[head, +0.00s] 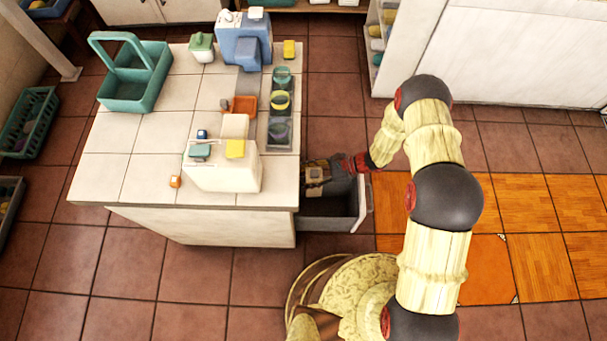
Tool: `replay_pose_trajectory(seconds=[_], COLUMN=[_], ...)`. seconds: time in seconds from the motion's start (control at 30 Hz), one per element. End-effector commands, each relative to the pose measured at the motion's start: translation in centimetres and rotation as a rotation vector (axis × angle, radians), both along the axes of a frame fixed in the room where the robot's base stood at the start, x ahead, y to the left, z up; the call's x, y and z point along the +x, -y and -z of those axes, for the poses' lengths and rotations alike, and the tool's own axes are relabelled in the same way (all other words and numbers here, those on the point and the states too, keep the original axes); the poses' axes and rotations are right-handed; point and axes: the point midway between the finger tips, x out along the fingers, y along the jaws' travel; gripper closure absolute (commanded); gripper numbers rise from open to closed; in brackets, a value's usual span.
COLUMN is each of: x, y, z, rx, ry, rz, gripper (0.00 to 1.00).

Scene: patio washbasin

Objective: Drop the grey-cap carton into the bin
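My gripper (316,180) is at the right side of the tiled counter, low over an open grey bin or drawer (333,223) with a dark inside. Small tan and grey parts show at the gripper's end. I cannot tell whether they are its fingers or a held thing, nor whether it is open or shut. No carton with a clearly grey cap can be picked out. A small pale carton with a green cap (202,49) stands at the back of the counter, well away from my gripper.
The counter (148,155) also holds a teal caddy (134,92), a blue container (243,42), a row of cups on a dark tray (280,143), an orange box (241,105) and a white box (222,172). Orange floor panels (520,205) lie clear at right.

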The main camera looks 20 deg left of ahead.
Motion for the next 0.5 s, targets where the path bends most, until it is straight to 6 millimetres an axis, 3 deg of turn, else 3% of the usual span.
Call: replay_pose_trajectory(seconds=[0.1, 0.37, 0.4, 0.5], x=[0.03, 0.05, 0.05, 0.03], y=[0.00, -0.01, -0.01, 0.00], z=[0.98, 1.01, 1.01, 1.01], rx=[0.000, 0.000, 0.000, 0.000], ry=[0.000, 0.001, 0.001, 0.000], rz=[0.000, 0.001, 0.001, 0.001], gripper=[0.77, 0.77, 0.55, 0.49])
